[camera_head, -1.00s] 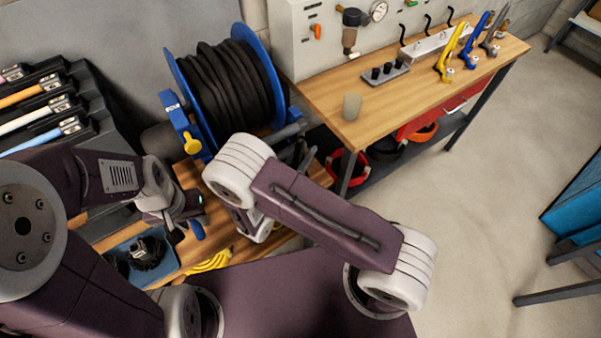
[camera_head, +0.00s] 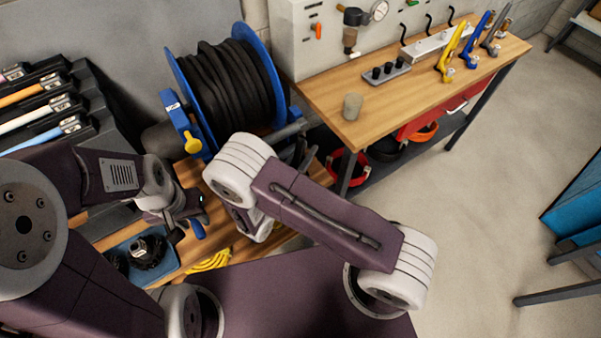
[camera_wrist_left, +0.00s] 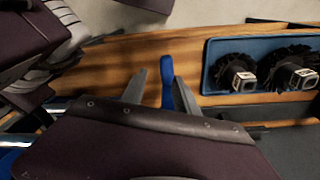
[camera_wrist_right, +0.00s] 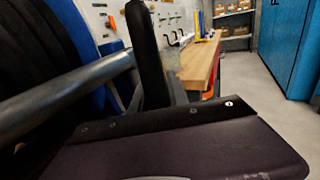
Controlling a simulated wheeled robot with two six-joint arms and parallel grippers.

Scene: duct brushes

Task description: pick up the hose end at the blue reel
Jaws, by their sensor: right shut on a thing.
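The blue reel (camera_head: 262,58) is wound with black hose (camera_head: 228,85) and stands behind my arms in the head view. In the right wrist view, my right gripper (camera_wrist_right: 160,88) is shut on an upright black piece with a rounded top, which looks like the hose end (camera_wrist_right: 146,45). In the head view, my right arm mostly hides this grip. My left gripper (camera_wrist_left: 158,85) is open above the wooden bench in the left wrist view. A blue strip-like thing (camera_wrist_left: 167,75) shows between its fingers; I cannot tell whether they touch it.
A grey bar (camera_wrist_right: 70,85) runs close to the left of my right gripper. A blue tray (camera_wrist_left: 207,85) with black round brushes (camera_wrist_left: 285,70) lies on the low bench. A wooden workbench (camera_head: 330,100) holds a grey cup (camera_head: 352,106).

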